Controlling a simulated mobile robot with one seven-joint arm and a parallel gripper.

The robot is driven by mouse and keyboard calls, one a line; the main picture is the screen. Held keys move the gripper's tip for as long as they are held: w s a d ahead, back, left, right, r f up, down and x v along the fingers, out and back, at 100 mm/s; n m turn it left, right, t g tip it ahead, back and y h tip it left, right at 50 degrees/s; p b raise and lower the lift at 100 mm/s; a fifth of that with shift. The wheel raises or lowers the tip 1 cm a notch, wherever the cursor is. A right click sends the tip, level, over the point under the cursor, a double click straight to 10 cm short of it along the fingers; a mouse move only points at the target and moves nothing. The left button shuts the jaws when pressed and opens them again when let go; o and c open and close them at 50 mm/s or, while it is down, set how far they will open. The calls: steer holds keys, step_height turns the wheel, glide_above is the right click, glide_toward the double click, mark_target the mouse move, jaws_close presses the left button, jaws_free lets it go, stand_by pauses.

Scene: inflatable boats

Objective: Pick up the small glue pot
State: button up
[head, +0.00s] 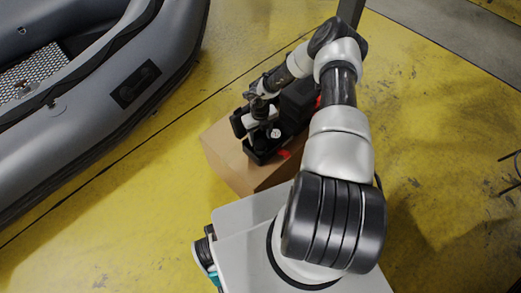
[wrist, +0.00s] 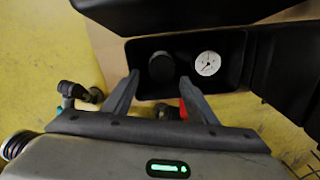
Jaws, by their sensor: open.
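A small dark round pot, which looks like the glue pot (wrist: 162,66), sits in a black open-topped tray (wrist: 238,62) in the wrist view. A white-faced round gauge (wrist: 207,63) sits to its right in the same tray. My gripper (wrist: 160,84) is open and empty. Its two fingers reach toward the tray's near edge, one on each side of the pot in the picture; I cannot tell how far above it they are. In the head view my gripper (head: 262,122) is over the tray (head: 260,156), and the pot cannot be made out.
The tray stands on a cardboard box (head: 226,160). Larger black cases (head: 298,98) lie beside it. A red item (head: 284,154) is at the tray's near side. A metal fitting (wrist: 78,93) shows left of the fingers. A grey inflatable boat (head: 130,85) lies left on yellow floor.

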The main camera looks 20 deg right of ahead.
mark_target(261, 145)
step_height(261, 145, down, 8)
steer(key=b, duration=0.2)
steer(key=shift+w+d+f+b, duration=0.1)
steer(key=shift+d+f+b, duration=0.05)
steer(key=shift+b, duration=0.2)
steer(key=c, duration=0.9)
